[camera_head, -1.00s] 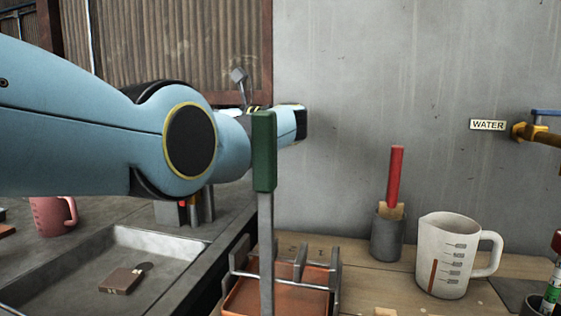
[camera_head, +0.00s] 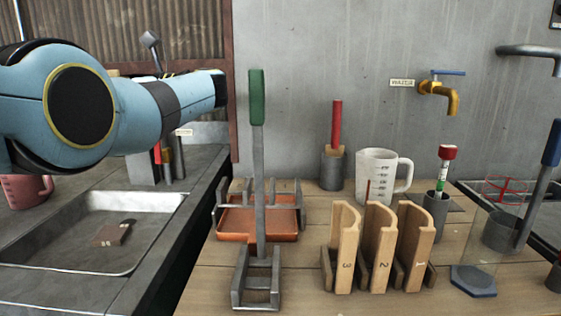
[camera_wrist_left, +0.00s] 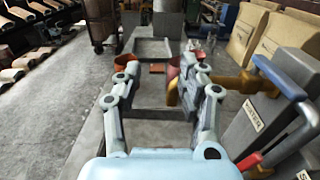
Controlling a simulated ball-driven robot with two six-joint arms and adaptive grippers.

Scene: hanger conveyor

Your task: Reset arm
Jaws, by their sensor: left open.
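My left arm (camera_head: 100,110) is light blue and comes in from the left in the head view, stretched across above the sink bench. Its gripper cannot be made out there, beyond the dark end of the arm. In the left wrist view my left gripper (camera_wrist_left: 156,72) is open, its two fingers spread apart with nothing between them. A long bench surface and floor show beyond and below it. My right gripper is not in view.
A green-handled tool (camera_head: 257,97) stands upright by an orange tray (camera_head: 240,228). Numbered wooden holders (camera_head: 346,250), a measuring jug (camera_head: 376,175) and a yellow tap (camera_head: 436,92) are at right. A metal sink (camera_head: 75,265) is at left. In the wrist view, a blue-handled lever (camera_wrist_left: 278,77) is at right.

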